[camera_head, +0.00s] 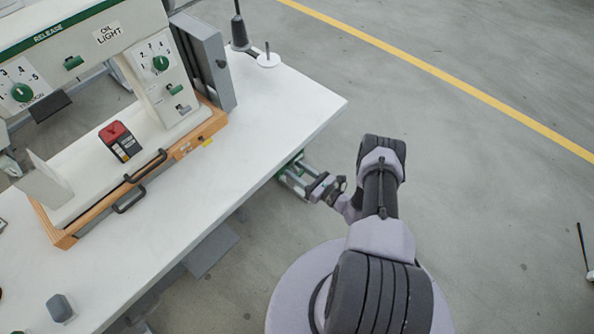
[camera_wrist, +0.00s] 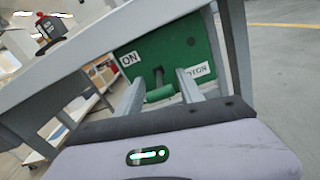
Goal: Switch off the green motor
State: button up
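The green motor switch box (camera_wrist: 187,43) is fixed under the table, between grey legs. In the head view my gripper (camera_head: 292,178) is at the table's right edge, and the box is mostly hidden below the tabletop.
The white tabletop (camera_head: 262,112) overhangs the switch box. Grey table legs (camera_wrist: 236,45) flank the box.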

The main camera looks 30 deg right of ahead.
jog(key=c, duration=0.3)
jog(key=shift+f+t+b, duration=0.3)
jog(key=shift+f+b, duration=0.2)
jog(key=shift+b, duration=0.55)
jog(key=shift+c, duration=0.3)
jog(key=shift+r+t+y+b, duration=0.1)
jog(key=shift+t+y+b, duration=0.2)
jog(key=shift+t+b, duration=0.25)
jog(key=shift+r, duration=0.15)
jog(key=o, duration=1.4)
jog(key=p+v, duration=0.2)
jog(key=v, duration=1.5)
jog(key=shift+s+d+r, duration=0.15)
